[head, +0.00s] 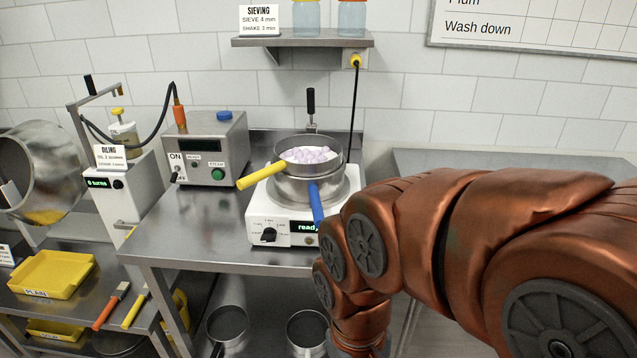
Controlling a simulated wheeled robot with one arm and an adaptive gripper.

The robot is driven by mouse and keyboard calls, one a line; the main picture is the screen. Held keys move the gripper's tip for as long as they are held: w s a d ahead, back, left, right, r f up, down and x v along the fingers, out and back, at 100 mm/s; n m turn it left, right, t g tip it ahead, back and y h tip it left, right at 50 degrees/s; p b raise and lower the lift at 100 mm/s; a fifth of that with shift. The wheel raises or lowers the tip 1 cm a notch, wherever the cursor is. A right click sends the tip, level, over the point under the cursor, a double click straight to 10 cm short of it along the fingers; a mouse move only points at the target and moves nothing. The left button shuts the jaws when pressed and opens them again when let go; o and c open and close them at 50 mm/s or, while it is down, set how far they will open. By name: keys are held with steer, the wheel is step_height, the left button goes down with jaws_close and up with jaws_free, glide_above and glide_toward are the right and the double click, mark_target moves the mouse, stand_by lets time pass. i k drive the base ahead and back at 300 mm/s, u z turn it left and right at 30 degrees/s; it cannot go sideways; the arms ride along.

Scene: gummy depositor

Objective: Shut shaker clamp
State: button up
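The white shaker (266,224) stands on the steel table, with a dark knob and a green display reading "ready". On it sits a stack of two round metal sieves. The upper sieve (330,170) has a yellow handle (262,175) pointing left and holds pale lilac pieces. The lower one (296,190) has a blue handle (316,203) pointing to the front. Behind the stack a black-handled clamp lever (311,102) stands upright. Its lower part is hidden by the sieves. My arm comes in from the right and bends down in front; my gripper is out of view below.
A steam box (215,143) with a green button stands left on the table (200,245). A shelf (300,41) hangs above, and a black cord drops from a yellow wall plug (355,61). Pans (228,325) stand below the table. The right counter (480,160) looks clear.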

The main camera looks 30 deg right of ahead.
mark_target(311, 106)
steer(key=z, duration=0.35)
steer(key=k, duration=0.5)
steer(key=z, duration=0.55)
steer(key=i, duration=0.6)
steer(key=u, duration=0.55)
steer(key=i, duration=0.65)
steer(key=u, duration=0.7)
